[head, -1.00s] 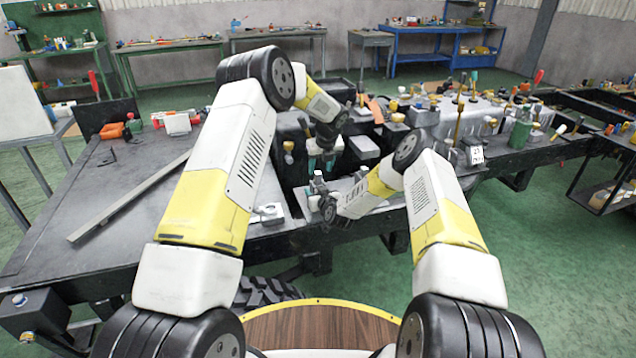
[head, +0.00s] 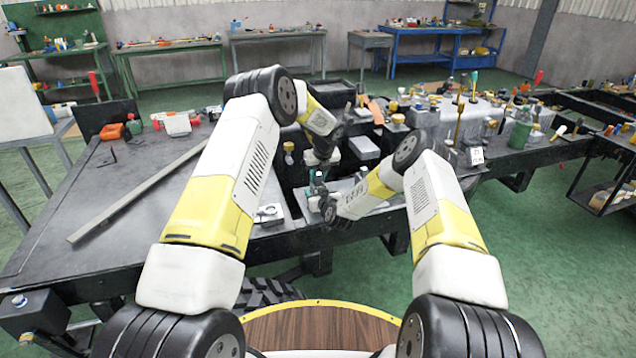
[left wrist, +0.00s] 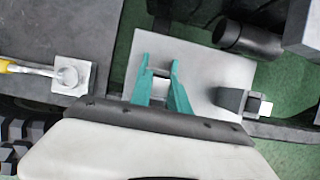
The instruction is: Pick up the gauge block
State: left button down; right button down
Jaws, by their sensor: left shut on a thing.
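My left gripper (left wrist: 161,72) has two teal fingers in the left wrist view. They are shut on a small grey block, the gauge block (left wrist: 160,84), above or at a flat light-grey plate (left wrist: 205,75); I cannot tell whether the block touches the plate. In the head view my left gripper (head: 318,178) points down over the plate, and the block is too small to make out. My right gripper (head: 318,205) is low beside the plate's near side; its fingers are not clear.
A white square piece with a round top (left wrist: 72,76) lies left of the plate.

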aim_at(318, 173)
pick_arm(q)
notch_tip(318, 173, up, 10)
jog(key=shift+r, duration=0.1)
pick_arm(e)
jog(key=c, duration=0.6)
grip_release()
jog(key=shift+c, duration=0.2)
